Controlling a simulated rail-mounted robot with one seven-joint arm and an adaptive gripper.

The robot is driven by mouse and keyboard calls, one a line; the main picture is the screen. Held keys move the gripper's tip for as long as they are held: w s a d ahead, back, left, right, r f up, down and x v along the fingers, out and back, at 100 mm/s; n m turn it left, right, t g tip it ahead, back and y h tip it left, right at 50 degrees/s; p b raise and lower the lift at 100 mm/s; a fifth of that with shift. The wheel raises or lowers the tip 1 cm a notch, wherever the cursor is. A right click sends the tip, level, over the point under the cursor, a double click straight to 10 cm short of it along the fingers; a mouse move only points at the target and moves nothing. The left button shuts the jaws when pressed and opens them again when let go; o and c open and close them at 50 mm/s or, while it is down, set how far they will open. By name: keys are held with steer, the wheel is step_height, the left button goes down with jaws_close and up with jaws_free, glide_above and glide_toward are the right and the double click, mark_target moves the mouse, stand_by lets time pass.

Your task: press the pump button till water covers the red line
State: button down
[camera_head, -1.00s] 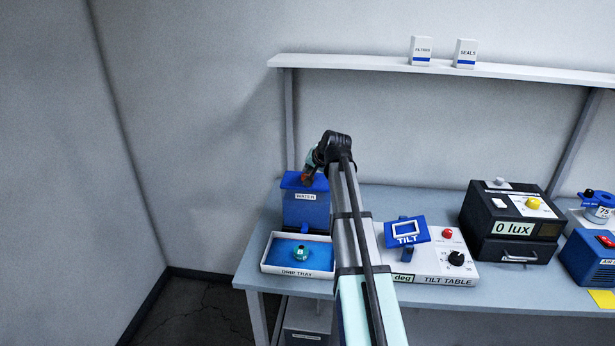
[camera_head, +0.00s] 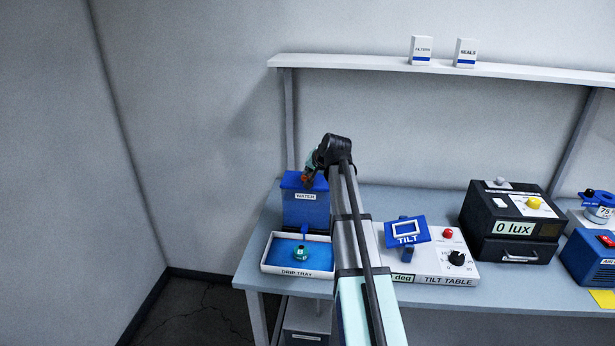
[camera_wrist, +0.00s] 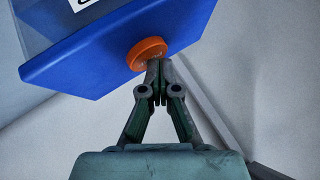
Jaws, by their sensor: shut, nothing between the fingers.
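The blue water dispenser (camera_head: 305,208), labelled WATER, stands at the left end of the bench. Its orange pump button (camera_wrist: 147,53) is on the blue lid in the wrist view. My gripper (camera_wrist: 155,70) is shut with nothing in it, and its fingertips are at the button's edge, seemingly touching it. In the head view my gripper (camera_head: 306,181) is over the lid. A small green cup (camera_head: 300,253) sits in the drip tray (camera_head: 268,266) before the dispenser. A thin blue stream (camera_head: 304,231) runs down towards the cup. The red line and water level are too small to tell.
The tilt table (camera_head: 432,280) is right of my arm. A black lux box (camera_head: 485,250) and a blue device (camera_head: 590,262) stand farther right. A shelf (camera_head: 350,64) with two small boxes hangs above. The bench's front left edge is close to the tray.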

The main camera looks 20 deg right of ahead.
steer(key=shift+f, duration=0.2)
stand_by(0.3)
steer(key=shift+r+p, duration=0.55)
steer(key=shift+r, duration=0.6)
steer(key=shift+r+p, duration=1.3)
steer(key=shift+r, duration=1.25)
steer(key=shift+f, duration=0.1)
